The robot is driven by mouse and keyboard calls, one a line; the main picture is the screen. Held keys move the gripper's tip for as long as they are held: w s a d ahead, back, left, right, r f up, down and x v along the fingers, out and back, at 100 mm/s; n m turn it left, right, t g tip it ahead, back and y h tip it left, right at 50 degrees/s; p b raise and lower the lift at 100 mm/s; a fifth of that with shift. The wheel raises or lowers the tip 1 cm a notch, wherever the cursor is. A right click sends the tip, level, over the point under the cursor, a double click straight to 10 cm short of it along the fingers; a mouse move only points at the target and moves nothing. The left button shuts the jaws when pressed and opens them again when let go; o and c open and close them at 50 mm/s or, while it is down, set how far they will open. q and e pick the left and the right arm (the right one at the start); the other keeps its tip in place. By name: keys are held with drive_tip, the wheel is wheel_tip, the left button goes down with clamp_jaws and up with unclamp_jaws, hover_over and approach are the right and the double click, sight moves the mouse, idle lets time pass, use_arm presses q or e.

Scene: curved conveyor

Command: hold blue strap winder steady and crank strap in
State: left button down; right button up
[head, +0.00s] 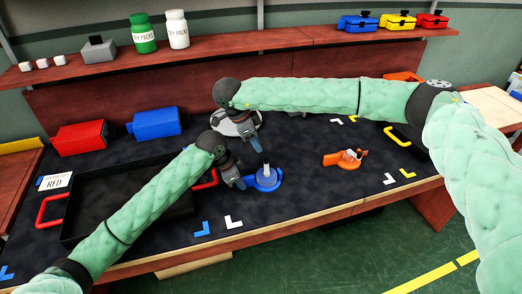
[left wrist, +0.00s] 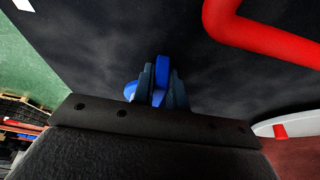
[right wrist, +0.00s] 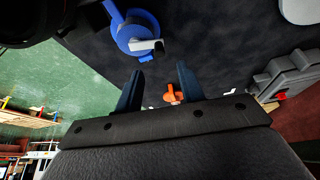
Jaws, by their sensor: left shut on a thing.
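The blue strap winder (head: 266,182) sits on the dark table mat, with a pale strap or crank piece standing on its top. My left gripper (head: 245,184) is at its left side. In the left wrist view, its fingers are shut on a blue part of the winder (left wrist: 162,70). My right gripper (head: 263,150) hangs just above the winder. In the right wrist view, its fingers (right wrist: 158,88) are spread and empty, with the winder (right wrist: 133,38) and its grey-white crank piece (right wrist: 148,46) beyond them, apart from the fingertips.
An orange winder (head: 340,158) stands to the right. A black tray (head: 78,236) with red handles lies left, under my left arm. Red (head: 82,137) and blue (head: 156,122) boxes stand behind it. A shelf (head: 230,43) with bottles spans the back. Corner markers lie on the mat.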

drive_tip(key=shift+v, duration=2)
use_arm(q)
drive_tip(key=c, duration=1.3)
unclamp_jaws()
